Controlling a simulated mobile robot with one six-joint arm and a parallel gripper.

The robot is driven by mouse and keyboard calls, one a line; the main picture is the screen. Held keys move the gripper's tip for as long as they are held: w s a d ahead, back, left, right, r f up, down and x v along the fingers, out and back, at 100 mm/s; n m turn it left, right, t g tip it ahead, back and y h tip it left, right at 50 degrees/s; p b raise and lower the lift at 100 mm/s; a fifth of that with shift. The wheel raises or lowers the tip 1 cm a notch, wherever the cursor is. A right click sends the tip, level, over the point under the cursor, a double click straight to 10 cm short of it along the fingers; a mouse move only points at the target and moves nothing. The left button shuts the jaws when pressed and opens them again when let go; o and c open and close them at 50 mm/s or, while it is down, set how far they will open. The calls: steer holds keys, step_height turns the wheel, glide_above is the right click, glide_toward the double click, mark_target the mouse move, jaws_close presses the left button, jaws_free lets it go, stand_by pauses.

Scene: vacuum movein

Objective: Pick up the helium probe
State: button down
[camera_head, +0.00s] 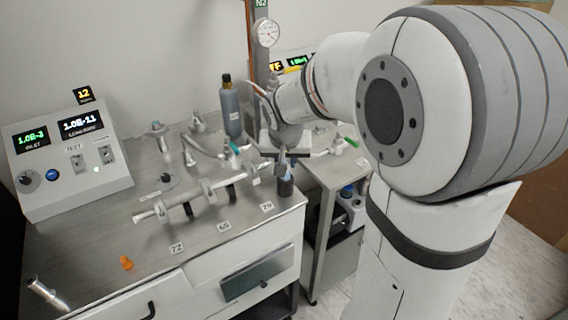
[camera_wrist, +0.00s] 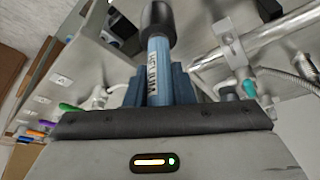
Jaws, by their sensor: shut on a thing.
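The helium probe (camera_wrist: 158,68) appears in the wrist view as a slim blue stick with a black end and a pale label, whose lettering is hard to read. It stands out in front of my gripper's dark front edge, against a wider ribbed blue piece. My gripper (camera_head: 285,156) points down at the bench's front right corner and is shut on the probe. A dark blue-grey cylinder (camera_head: 286,187) is directly below the fingers. The fingers and the wrist hide most of the probe in the head view, and I cannot tell whether it is clear of that cylinder.
A metal pipe assembly (camera_head: 190,196) with clamps lies across the bench (camera_head: 110,240), near numbered labels. A grey-blue bottle (camera_head: 231,108) stands behind. A leak-detector console (camera_head: 70,155) is at left, and an orange piece (camera_head: 126,263) lies near the front edge. A side cart (camera_head: 322,180) stands at right.

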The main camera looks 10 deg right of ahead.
steer(key=shift+r, duration=0.15)
step_height(320, 180, up, 10)
steer(key=shift+f, duration=0.1)
stand_by(0.3)
stand_by(0.4)
